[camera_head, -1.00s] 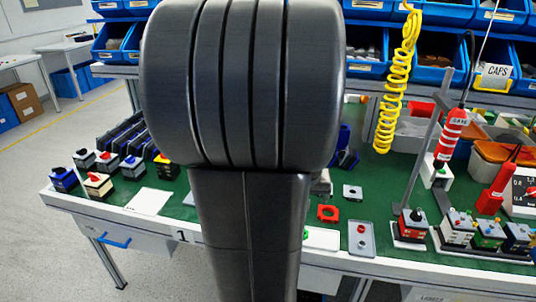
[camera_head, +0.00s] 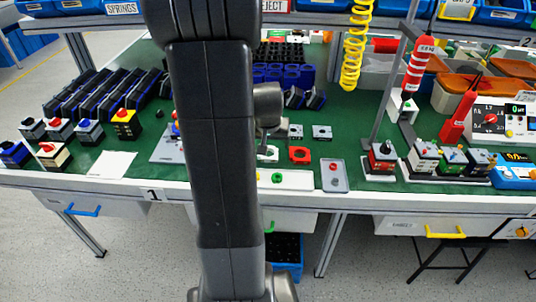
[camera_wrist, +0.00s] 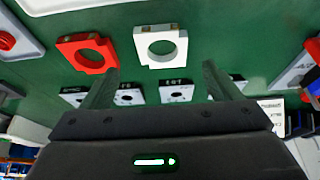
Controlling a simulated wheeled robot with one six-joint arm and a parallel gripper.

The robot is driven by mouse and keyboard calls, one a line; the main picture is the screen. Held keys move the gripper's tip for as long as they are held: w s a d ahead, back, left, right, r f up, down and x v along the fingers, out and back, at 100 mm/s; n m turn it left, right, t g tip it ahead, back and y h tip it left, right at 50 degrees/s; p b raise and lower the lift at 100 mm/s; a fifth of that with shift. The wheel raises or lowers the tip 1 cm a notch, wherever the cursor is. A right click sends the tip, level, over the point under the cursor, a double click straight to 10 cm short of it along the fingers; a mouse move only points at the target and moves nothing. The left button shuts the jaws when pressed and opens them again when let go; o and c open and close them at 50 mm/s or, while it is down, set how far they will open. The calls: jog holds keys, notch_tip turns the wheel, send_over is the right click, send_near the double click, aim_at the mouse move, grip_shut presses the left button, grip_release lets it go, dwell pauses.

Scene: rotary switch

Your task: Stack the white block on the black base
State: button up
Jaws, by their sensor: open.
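The white block (camera_wrist: 161,45), square with a round hole, lies on the green mat beyond my fingertips in the wrist view. It also shows in the head view (camera_head: 267,154), partly hidden by my arm. My gripper (camera_wrist: 160,78) is open and empty, its two fingers spread apart and the block ahead of the gap between them. I cannot pick out the black base for sure. A dark part on the grey plate (camera_wrist: 296,66) is cut off at the right edge of the wrist view.
A red block (camera_head: 300,155) lies beside the white one. Small labelled plates (camera_head: 322,132) lie behind them. A white tray (camera_head: 290,180) and a grey tray (camera_head: 334,176) are along the front edge. Switch assemblies (camera_head: 381,160) and a red tool (camera_head: 416,68) stand to the right.

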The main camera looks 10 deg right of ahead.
aim_at(268, 156)
jog(key=x, duration=0.4)
jog(key=shift+w+a+f, duration=0.1)
jog(key=shift+w+f, duration=0.15)
jog(key=shift+f, duration=0.1)
jog(key=c, duration=1.1)
